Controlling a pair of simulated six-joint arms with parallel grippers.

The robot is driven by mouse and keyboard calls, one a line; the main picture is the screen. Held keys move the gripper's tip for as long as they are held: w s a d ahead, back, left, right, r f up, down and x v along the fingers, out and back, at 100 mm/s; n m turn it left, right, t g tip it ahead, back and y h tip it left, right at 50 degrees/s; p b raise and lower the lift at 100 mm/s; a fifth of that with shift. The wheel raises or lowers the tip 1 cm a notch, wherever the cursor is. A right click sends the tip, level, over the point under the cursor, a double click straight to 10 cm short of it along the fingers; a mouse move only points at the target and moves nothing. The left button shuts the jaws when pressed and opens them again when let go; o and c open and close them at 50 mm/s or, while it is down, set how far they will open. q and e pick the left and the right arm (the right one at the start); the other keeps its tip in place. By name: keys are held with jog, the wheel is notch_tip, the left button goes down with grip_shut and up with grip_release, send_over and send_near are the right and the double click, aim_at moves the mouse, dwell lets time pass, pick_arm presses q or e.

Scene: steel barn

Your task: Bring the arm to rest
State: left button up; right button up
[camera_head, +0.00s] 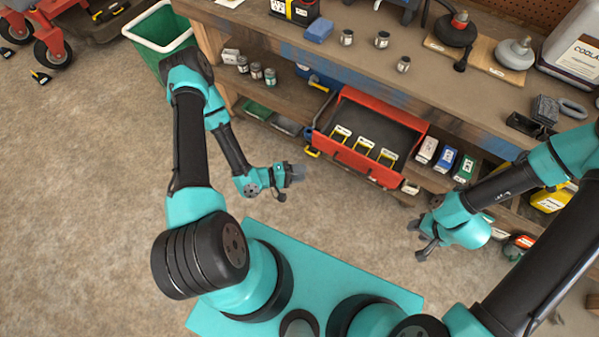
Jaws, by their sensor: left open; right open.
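My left arm (190,140) is teal and black and bends down from the upper left. Its gripper (291,181) is open and empty over the bare floor, in front of the red drawer. My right arm (505,185) comes in from the right. Its gripper (420,240) is open and empty, low over the floor in front of the shelf's right part. Neither gripper touches anything that I can see.
A workbench (270,28) with cans and bottles runs along the back. A red drawer (372,125) with yellow-handled items stands pulled out on its shelf. A green bin (160,38) stands at the upper left.

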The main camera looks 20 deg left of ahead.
dwell(0.4)
pick_arm(q)
jog(key=s+a+r+m+g+y, duration=0.2)
jog(key=s+r+m+g+y, duration=0.2)
jog(key=m+g+y, duration=0.3)
jog(key=shift+s+a+r+g+y, duration=0.2)
jog(key=shift+r+g+y, duration=0.35)
jog(key=shift+g+y, duration=0.5)
dwell(2.1)
